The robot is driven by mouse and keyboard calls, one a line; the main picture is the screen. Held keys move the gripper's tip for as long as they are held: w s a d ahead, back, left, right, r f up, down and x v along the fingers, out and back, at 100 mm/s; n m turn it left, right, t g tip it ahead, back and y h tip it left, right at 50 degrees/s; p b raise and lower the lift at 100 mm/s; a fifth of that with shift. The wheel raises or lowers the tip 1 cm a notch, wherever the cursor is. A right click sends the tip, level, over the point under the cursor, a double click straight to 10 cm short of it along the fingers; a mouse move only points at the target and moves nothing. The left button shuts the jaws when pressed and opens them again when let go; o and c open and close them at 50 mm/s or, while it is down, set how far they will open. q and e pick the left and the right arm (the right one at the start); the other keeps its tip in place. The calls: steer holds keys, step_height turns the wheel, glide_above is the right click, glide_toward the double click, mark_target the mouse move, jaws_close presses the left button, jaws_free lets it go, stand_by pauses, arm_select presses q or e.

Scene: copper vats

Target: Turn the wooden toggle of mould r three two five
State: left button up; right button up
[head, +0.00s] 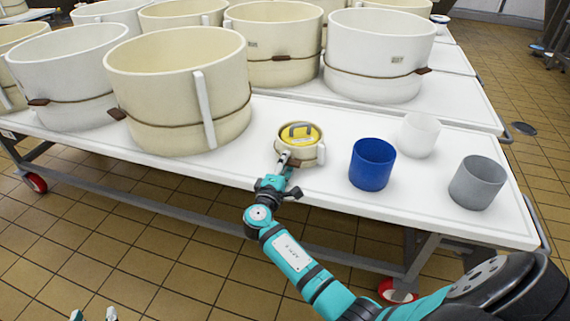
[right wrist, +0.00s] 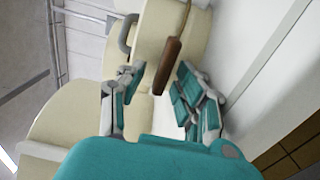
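A small cream mould (head: 284,157) with a yellow top and a grey handle stands near the table's front edge in the head view. Its number cannot be read. In the right wrist view, a brown wooden toggle (right wrist: 169,68) shows on the cream wall of the mould (right wrist: 152,38). My right gripper (head: 285,163) is at the front of this mould. Its fingers are apart, with the near end of the toggle between the fingertips (right wrist: 158,78); contact cannot be told. Only the fingertips of my left gripper (head: 93,315) show, apart and empty, at the bottom left of the head view.
Large cream and white moulds (head: 180,85) with brown toggles stand behind and left on the white table (head: 230,172). A blue cup (head: 371,166), a white cup (head: 419,135) and a grey cup (head: 477,183) stand to the right. Tiled floor lies in front.

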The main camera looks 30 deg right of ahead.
steer(key=shift+f, duration=0.1)
